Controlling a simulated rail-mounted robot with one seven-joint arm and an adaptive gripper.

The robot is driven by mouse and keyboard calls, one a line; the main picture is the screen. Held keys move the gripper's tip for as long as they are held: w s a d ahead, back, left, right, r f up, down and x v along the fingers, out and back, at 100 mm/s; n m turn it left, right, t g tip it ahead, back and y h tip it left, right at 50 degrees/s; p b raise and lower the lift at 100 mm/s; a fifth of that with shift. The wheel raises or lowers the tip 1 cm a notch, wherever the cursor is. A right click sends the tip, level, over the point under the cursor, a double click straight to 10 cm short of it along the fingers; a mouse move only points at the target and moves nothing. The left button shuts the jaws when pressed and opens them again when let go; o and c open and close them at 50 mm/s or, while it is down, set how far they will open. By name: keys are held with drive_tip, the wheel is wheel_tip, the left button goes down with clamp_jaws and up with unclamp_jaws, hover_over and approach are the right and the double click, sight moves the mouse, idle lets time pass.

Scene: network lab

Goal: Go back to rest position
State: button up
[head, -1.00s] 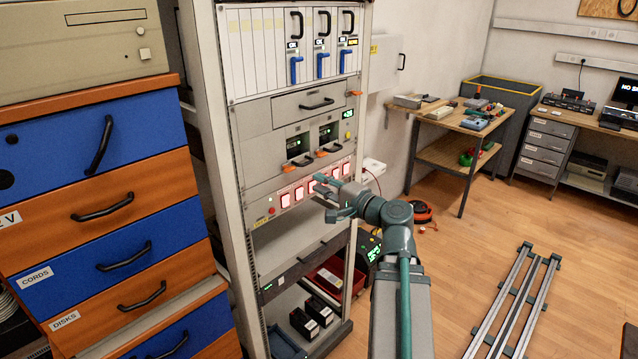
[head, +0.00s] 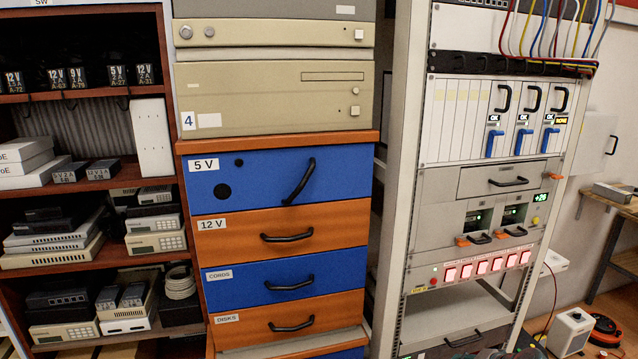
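The equipment rack (head: 397,190) stands right of centre. Its row of lit red-and-white buttons (head: 484,268) shows with nothing in front of it. Above the buttons is a grey unit with two small bays, orange handles and a green display (head: 541,198). Higher up, a row of white modules has several black handles and blue levers (head: 519,141).
A drawer cabinet (head: 282,230) with blue and orange drawers stands left of the rack, all drawers looking closed, with beige machines (head: 275,97) on top. Shelves of boxes and adapters (head: 92,188) fill the left. A white box (head: 569,331) and orange reel (head: 606,331) lie at the lower right.

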drive_tip(key=s+a+f+n+g, duration=0.1)
drive_tip(key=s+a+f+g, duration=0.25)
drive_tip(key=f, duration=0.45)
drive_tip(key=s+a+f+n+g, duration=0.25)
drive_tip(key=s+f, duration=0.25)
drive_tip(key=f, duration=0.3)
drive_tip(key=s+a+f+n+g, duration=0.1)
drive_tip(key=s+a+f+g, duration=0.1)
drive_tip(key=s+a+f, duration=0.35)
drive_tip(key=s+a+f+n+g+h, duration=0.1)
drive_tip(key=s+a+f+n+g, duration=0.1)
drive_tip(key=s+f, duration=0.7)
drive_tip(key=s+a+f+n+g+h, duration=0.2)
drive_tip(key=s+a+f+g, duration=0.3)
drive_tip(key=s, duration=0.9)
wheel_tip(320, 180, down, 4)
drive_tip(key=shift+a+r+n+g+h, duration=0.15)
drive_tip(key=shift+a+n+g+h, duration=0.15)
drive_tip(key=shift+a+n, duration=0.45)
